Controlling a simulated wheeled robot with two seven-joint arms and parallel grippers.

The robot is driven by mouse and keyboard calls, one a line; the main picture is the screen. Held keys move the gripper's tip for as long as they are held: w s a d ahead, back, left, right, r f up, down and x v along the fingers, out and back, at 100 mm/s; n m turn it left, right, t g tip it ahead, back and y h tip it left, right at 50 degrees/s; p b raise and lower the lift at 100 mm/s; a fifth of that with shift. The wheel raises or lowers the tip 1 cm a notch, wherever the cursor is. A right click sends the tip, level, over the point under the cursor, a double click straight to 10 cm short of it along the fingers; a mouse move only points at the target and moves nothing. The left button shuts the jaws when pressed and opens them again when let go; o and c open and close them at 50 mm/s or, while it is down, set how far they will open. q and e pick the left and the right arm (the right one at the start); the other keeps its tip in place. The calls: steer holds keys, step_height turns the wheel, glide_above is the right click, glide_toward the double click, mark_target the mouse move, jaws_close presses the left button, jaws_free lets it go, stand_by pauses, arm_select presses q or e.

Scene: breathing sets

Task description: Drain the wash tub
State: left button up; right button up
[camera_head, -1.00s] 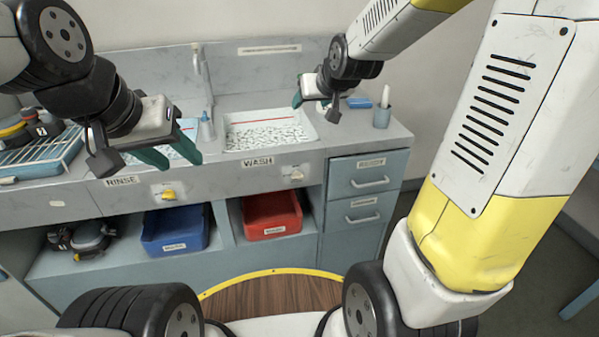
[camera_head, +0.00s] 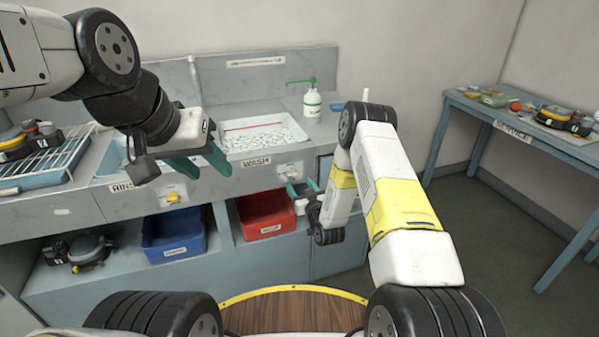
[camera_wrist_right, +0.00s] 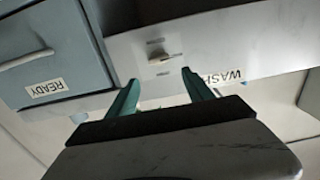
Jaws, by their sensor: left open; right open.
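The wash tub (camera_head: 265,135) is a white basin full of foamy water with a red line on its back wall, set in the grey counter. Below it, on the front panel beside the WASH label (camera_head: 256,161), is a small pale valve handle (camera_head: 290,171). The handle also shows in the right wrist view (camera_wrist_right: 164,58), ahead of the fingertips and apart from them. My right gripper (camera_head: 303,188) is open and empty just below and in front of the handle. My left gripper (camera_head: 208,168) is open and empty in front of the counter, left of the wash tub.
A yellow knob (camera_head: 173,197) sits by the RINSE label. A green-topped bottle (camera_head: 312,102) stands on the counter at right. A blue bin (camera_head: 174,236) and a red bin (camera_head: 266,214) are on the shelf below. A SERVICE table (camera_head: 512,127) stands at far right.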

mark_target(293, 175)
steer(key=x, duration=0.4)
steer(key=f+x, duration=0.1)
steer(key=x, duration=0.1)
steer(key=shift+w+a, duration=0.2)
steer(key=shift+w, duration=0.15)
jaws_close()
